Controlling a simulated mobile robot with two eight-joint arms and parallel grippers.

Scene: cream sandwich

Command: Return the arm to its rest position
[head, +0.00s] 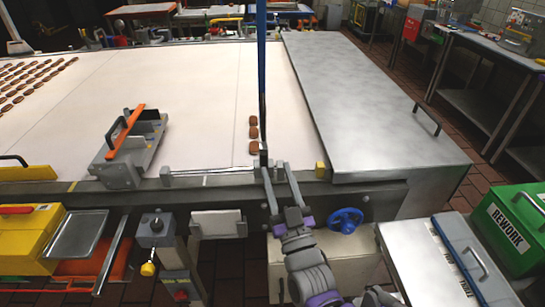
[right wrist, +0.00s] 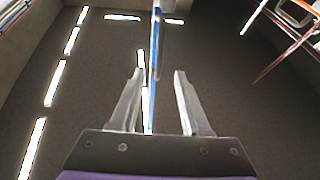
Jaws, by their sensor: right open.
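My right arm comes up from the bottom of the head view. Its right gripper (head: 276,168) is at the conveyor's front edge with its two grey fingers apart. In the right wrist view the right gripper (right wrist: 158,75) is open, and nothing is shut between the fingers. A thin blue pole (head: 261,70) stands upright by the fingertips; in the right wrist view the blue pole (right wrist: 153,75) shows between the fingers. I cannot tell how far it is from them. My left gripper is not in view.
Several brown biscuits (head: 253,133) lie on the pale conveyor belt (head: 200,110) beyond the gripper. A grey device with an orange bar (head: 126,140) sits left. A metal cover (head: 370,90) is right. A blue handwheel (head: 345,220) and a green REWORK bin (head: 515,225) are near.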

